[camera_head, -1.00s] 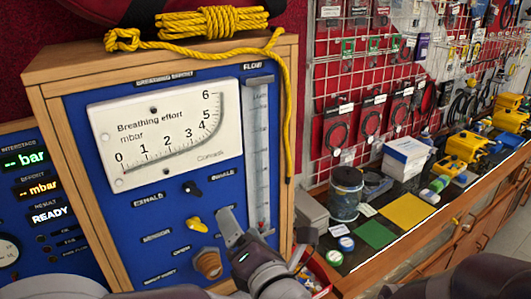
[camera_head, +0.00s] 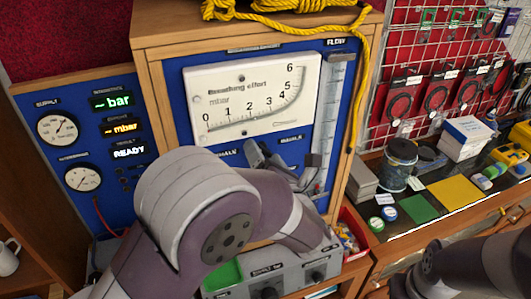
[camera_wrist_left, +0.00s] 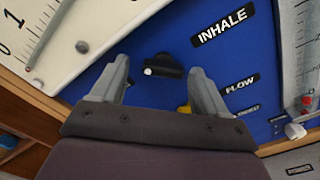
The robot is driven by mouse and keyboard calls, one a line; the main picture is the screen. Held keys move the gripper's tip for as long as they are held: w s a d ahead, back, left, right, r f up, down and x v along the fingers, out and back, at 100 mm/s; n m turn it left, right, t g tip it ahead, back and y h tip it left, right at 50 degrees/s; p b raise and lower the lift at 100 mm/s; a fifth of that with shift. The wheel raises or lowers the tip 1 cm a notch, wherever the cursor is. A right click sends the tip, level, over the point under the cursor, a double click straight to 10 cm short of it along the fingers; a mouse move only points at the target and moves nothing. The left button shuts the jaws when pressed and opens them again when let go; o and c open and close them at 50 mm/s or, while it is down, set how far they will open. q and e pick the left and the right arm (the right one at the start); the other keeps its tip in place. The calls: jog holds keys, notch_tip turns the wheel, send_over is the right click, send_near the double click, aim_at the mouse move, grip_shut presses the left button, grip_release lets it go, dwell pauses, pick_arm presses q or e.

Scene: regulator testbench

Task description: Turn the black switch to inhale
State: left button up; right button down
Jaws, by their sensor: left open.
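The black switch (camera_wrist_left: 163,66) is a small knob with a white-tipped end on the blue panel (camera_wrist_left: 150,92). In the left wrist view, its white tip points left, away from the INHALE label (camera_wrist_left: 225,25). My left gripper (camera_wrist_left: 159,66) is open, its two fingers on either side of the switch in that view; I cannot tell whether they touch it. In the head view, my left gripper (camera_head: 268,156) is in front of the panel below the gauge and hides the switch. The INHALE label (camera_head: 290,138) shows to its right. My right gripper is out of view.
The breathing effort gauge (camera_head: 255,100) is just above the gripper, and the flow tube (camera_head: 332,115) stands to its right. A yellow knob (camera_wrist_left: 184,109) is partly hidden by a finger. A yellow rope (camera_head: 362,80) hangs at the cabinet's right edge.

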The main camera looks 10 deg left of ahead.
pick_arm(q)
jog(key=shift+d, duration=0.1)
jog(key=shift+d, duration=0.15)
jog(key=c, duration=1.1)
jog(key=shift+o, duration=0.2)
